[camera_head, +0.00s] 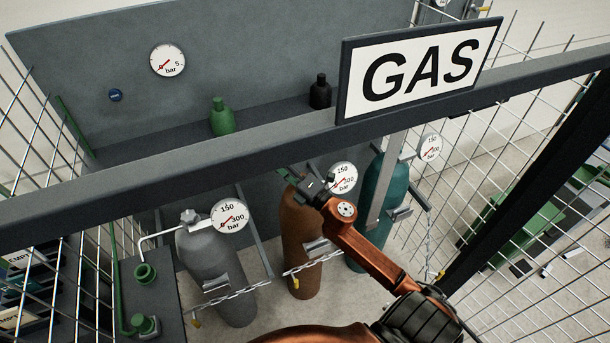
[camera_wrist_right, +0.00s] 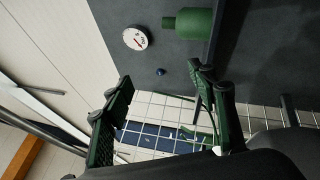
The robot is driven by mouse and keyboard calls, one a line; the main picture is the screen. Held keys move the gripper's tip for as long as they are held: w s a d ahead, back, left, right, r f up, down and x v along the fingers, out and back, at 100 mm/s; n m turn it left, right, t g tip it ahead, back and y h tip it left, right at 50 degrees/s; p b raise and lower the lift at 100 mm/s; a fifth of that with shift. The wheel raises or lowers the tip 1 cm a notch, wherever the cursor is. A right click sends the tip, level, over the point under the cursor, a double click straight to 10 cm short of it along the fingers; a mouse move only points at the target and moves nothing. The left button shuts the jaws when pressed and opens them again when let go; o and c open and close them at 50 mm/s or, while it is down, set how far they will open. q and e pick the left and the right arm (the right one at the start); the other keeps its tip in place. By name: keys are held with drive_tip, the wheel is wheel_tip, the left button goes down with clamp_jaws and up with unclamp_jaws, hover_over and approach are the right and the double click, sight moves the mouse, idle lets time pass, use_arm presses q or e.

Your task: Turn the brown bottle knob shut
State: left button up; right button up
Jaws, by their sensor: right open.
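The brown bottle (camera_head: 299,240) stands upright in the middle of the cage in the head view, behind a chain. Its knob is not visible; my right gripper and arm cover the bottle's top. My right gripper (camera_head: 292,178) is at the top of the brown bottle, with my orange arm coming in from the lower right. In the right wrist view the jaws (camera_wrist_right: 160,77) are spread apart, and no knob shows between them. Contact with the bottle cannot be told. My left gripper is in neither view.
A grey bottle (camera_head: 220,270) stands to the left and a teal bottle (camera_head: 377,190) to the right, each near a gauge. The frame beam (camera_head: 200,157) and GAS sign (camera_head: 420,68) cross in front. A green bottle (camera_head: 221,118) stands on the back ledge, also in the wrist view (camera_wrist_right: 190,22).

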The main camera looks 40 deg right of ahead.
drive_tip(key=w+a+f+n+g+y, duration=0.1)
drive_tip(key=a+n+g+y, duration=0.3)
drive_tip(key=n, duration=0.5)
drive_tip(key=w+a+f+n+g+y, duration=0.1)
drive_tip(key=w+a+n+g+y, duration=0.15)
drive_tip(key=n+g, duration=0.45)
drive_tip(key=s+d+f+n+g+h, duration=0.2)
drive_tip(key=s+d+n+g+h, duration=0.15)
drive_tip(key=d, duration=0.65)
drive_tip(key=s+d+f+n+g+h, duration=0.2)
drive_tip(key=s+d+n+g+h, duration=0.15)
drive_tip(key=d, duration=0.55)
drive_tip(key=shift+m+t+y, duration=0.25)
drive_tip(key=shift+m+t, duration=0.05)
drive_tip(key=shift+m, duration=0.2)
drive_tip(key=x, duration=0.7)
drive_tip(key=shift+d+f, duration=0.1)
drive_tip(key=shift+f, duration=0.05)
drive_tip(key=shift+s, duration=0.1)
drive_tip(key=shift+c, duration=0.7)
drive_tip(key=c, duration=1)
